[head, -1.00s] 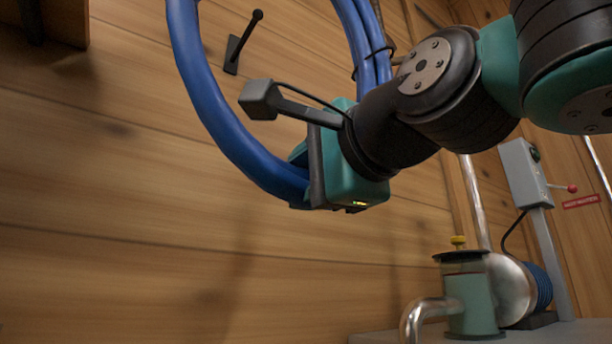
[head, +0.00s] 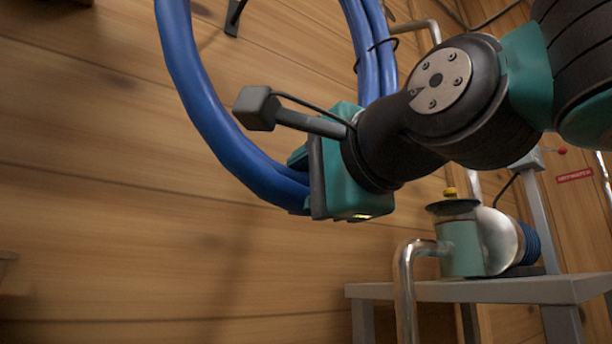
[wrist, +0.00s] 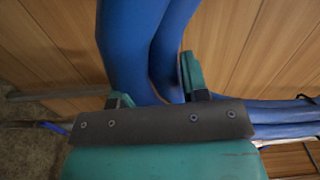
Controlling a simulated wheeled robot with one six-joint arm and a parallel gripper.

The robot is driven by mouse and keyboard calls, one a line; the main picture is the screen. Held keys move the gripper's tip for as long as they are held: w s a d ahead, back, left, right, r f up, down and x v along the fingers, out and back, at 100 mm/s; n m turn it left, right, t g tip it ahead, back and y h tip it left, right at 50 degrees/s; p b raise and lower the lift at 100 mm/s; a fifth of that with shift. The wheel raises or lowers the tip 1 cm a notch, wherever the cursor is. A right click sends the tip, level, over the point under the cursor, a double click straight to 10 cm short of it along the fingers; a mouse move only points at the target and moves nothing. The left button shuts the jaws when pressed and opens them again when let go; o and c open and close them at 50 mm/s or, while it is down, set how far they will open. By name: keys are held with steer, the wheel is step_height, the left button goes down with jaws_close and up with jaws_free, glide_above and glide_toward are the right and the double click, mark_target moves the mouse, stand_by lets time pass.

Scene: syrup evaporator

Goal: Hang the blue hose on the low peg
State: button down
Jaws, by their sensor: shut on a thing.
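The blue hose (head: 205,110) is a coil of thick loops, bound by a dark tie at its upper right. My gripper (head: 303,182) is shut on the bottom of the coil and holds it up in front of the plank wall. In the wrist view the hose (wrist: 135,45) passes between the two teal fingers (wrist: 156,86). A black peg (head: 234,18) on the wall shows at the top edge, inside the loop's outline in the picture and partly cut off. The hose's top is out of frame. I cannot tell whether this is the low peg.
A grey table (head: 470,290) at the lower right carries a teal canister (head: 461,248) with a yellow knob and a silver drum-shaped part (head: 497,240). A bent metal pipe (head: 404,290) stands at its front. The wall (head: 120,240) below the hose is bare.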

steer(key=shift+r, duration=0.15)
steer(key=shift+p+x, duration=0.7)
steer(key=shift+x, duration=2.25)
steer(key=shift+p+x, duration=0.6)
steer(key=shift+x, duration=0.95)
steer(key=p+x, duration=0.6)
steer(key=x, duration=0.5)
steer(key=shift+w+a+p, duration=0.25)
steer(key=shift+p, duration=0.1)
steer(key=shift+f, duration=0.25)
